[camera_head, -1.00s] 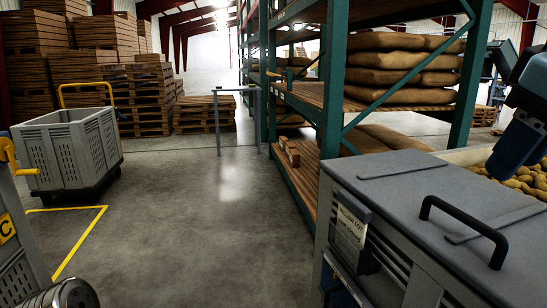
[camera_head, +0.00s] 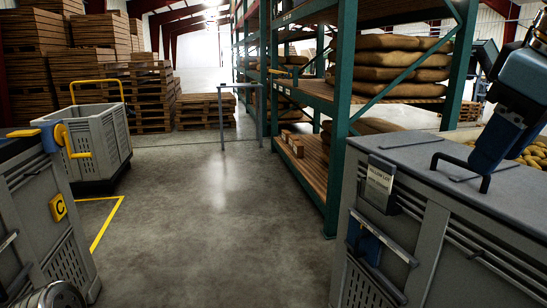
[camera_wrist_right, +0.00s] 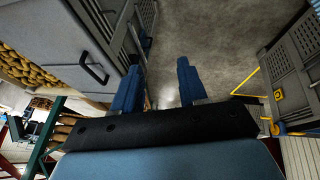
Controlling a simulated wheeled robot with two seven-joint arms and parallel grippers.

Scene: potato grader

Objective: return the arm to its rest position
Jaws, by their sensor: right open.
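My right gripper (camera_head: 493,148) comes in at the right edge of the head view, pointing down in front of the right-hand grey bin's lid. In the right wrist view its two blue fingers (camera_wrist_right: 157,88) are spread apart, with only bare floor seen between them. Nothing is held between them. My left gripper is not in view.
A grey lidded bin (camera_head: 420,215) labelled yellow lot stands at right, potatoes (camera_head: 535,150) behind it. Another grey bin (camera_head: 35,215) marked C is at left, with a grey cart (camera_head: 95,135) beyond. A green rack (camera_head: 343,120) holds sacks. The middle floor (camera_head: 215,220) is clear.

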